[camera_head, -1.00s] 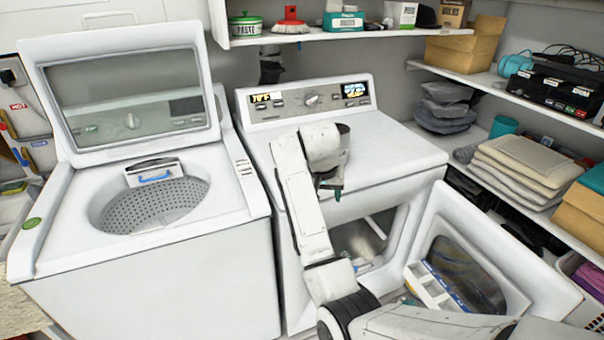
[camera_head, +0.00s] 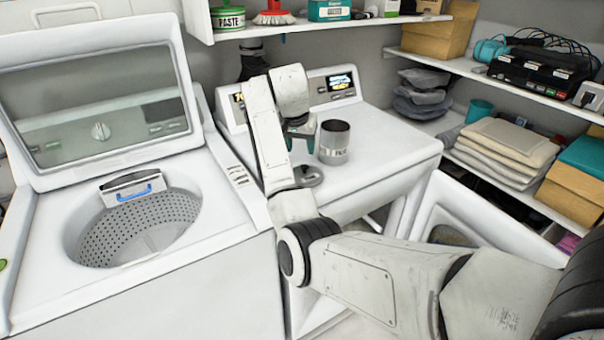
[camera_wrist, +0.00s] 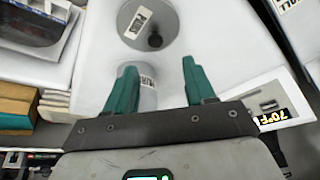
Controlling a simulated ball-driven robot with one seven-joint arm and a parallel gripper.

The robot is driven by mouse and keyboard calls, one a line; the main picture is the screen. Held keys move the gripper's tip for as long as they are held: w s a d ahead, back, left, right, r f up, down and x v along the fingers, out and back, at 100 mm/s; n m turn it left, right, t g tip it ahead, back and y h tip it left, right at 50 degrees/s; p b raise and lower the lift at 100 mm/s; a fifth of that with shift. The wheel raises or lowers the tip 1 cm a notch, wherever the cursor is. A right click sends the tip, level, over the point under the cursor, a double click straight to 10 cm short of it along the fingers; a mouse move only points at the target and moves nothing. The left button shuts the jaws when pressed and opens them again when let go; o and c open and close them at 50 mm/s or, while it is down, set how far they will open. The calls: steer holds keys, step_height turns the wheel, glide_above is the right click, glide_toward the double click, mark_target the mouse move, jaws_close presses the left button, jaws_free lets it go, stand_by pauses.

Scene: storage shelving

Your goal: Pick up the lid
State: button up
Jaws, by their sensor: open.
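The lid (camera_head: 308,176) is a flat grey disc with a dark knob, lying on top of the right-hand white machine near its front edge. In the wrist view the lid (camera_wrist: 136,16) is at the top, with a white label and its dark knob facing the camera. A grey metal can (camera_head: 335,142) with a label stands upright just behind the lid, to its right. My gripper (camera_head: 300,138) hangs above the machine top, left of the can. In the wrist view, my gripper's teal fingers (camera_wrist: 159,66) are spread with nothing held; the lid is beyond their tips.
The washer (camera_head: 235,235) on the left has its lid raised and tub open. The dryer door (camera_head: 480,225) stands open at front right. Shelves (camera_head: 385,22) hold goods above and to the right. The right part of the machine top (camera_head: 395,150) is clear.

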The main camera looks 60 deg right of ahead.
mark_target(304, 165)
steer(key=x, duration=0.3)
steer(key=shift+s+p+x, duration=0.15)
steer(key=shift+p+x, duration=0.25)
steer(key=shift+x, duration=0.9)
steer(key=shift+s+p+x, duration=0.15)
steer(key=shift+p+x, duration=0.2)
steer(key=shift+x, duration=0.95)
steer(key=shift+a+f, duration=0.1)
jaws_close()
